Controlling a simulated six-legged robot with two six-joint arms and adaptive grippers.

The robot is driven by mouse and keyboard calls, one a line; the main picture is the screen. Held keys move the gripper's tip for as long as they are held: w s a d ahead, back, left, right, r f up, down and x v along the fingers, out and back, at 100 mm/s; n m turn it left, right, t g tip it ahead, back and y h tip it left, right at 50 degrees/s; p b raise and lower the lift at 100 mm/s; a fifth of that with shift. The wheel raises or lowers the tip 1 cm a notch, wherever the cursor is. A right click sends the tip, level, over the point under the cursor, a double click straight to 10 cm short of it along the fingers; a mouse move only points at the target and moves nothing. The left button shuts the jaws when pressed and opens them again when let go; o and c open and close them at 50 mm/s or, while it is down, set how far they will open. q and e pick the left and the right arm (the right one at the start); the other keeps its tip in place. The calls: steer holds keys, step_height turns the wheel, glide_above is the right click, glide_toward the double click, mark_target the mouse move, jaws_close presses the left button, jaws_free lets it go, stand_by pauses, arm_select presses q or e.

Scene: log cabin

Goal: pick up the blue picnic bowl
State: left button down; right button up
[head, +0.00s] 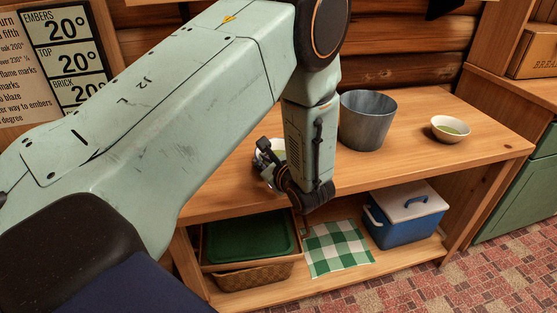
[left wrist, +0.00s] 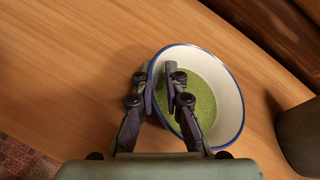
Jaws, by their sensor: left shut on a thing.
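The bowl with the blue rim (left wrist: 230,82) is white inside and has a green filling in the left wrist view. In the head view the bowl (head: 277,147) is mostly hidden behind my left gripper (head: 272,165), on the left part of the wooden counter. In the left wrist view, my left gripper (left wrist: 158,74) is shut on the bowl's near-left wall, one finger outside and one inside. I cannot tell whether the bowl still touches the counter. My right gripper is in neither view.
On the counter (head: 400,160) stand a grey metal bucket (head: 367,122) and a cream bowl (head: 450,128) with green contents. The shelf below holds a basket with a green lid (head: 248,238), a checked cloth (head: 338,248) and a blue cooler (head: 405,217). The counter's front middle is clear.

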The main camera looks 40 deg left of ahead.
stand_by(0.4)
arm_select(q)
step_height(320, 180, up, 10)
steer(key=p, duration=0.2)
steer(key=shift+p, duration=0.3)
stand_by(0.6)
